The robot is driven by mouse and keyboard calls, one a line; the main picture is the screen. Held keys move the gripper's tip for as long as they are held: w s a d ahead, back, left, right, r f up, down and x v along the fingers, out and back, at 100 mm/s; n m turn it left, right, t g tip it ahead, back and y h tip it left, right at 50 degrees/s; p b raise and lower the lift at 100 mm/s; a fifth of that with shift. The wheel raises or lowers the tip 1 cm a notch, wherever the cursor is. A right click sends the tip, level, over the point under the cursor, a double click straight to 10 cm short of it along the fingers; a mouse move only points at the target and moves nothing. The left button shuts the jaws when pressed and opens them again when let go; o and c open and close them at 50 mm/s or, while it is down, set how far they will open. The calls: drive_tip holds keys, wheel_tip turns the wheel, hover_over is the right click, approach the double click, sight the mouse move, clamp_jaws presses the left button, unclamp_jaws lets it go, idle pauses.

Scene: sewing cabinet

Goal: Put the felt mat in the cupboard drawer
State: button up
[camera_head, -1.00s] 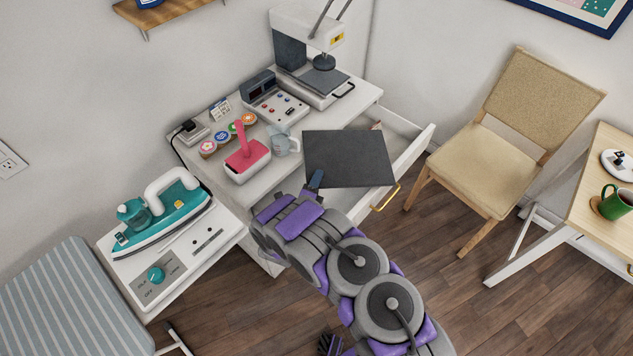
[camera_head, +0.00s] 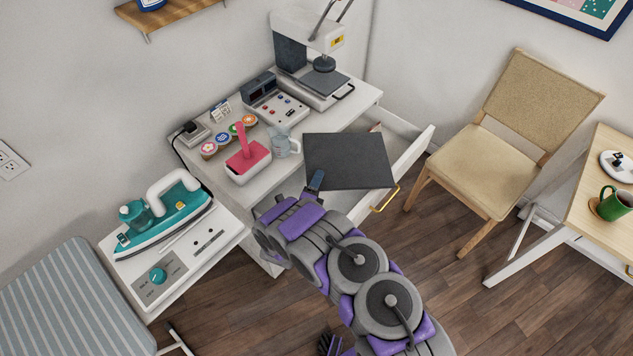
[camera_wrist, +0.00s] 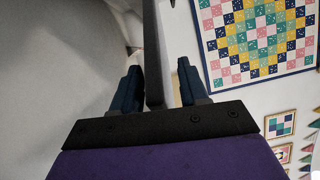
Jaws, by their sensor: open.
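The felt mat (camera_head: 348,162) is a dark grey, flat square in the head view. It lies over the open drawer (camera_head: 414,152) of the white cupboard and covers much of its opening. In the wrist view the mat (camera_wrist: 153,55) shows edge-on between the two blue fingers of my gripper (camera_wrist: 160,88). The fingers are open, with a clear gap on the right side of the mat and a narrower one on the left. In the head view my gripper (camera_head: 317,181) is at the mat's near left corner. What bears the mat's weight is not clear.
On the cupboard top stand a red-handled white box (camera_head: 247,163), a grey jug (camera_head: 285,142), a control box (camera_head: 275,100) and a press (camera_head: 318,75). A teal iron (camera_head: 165,215) is at left. A chair (camera_head: 490,150) stands right of the drawer, which has a gold handle (camera_head: 386,199).

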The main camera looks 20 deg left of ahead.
drive_tip(key=shift+f+b, duration=0.25)
drive_tip(key=shift+b, duration=0.85)
drive_tip(key=s+p, duration=0.3)
drive_tip(key=s, duration=0.4)
drive_tip(key=shift+s+a, duration=0.15)
drive_tip(key=shift+s, duration=0.1)
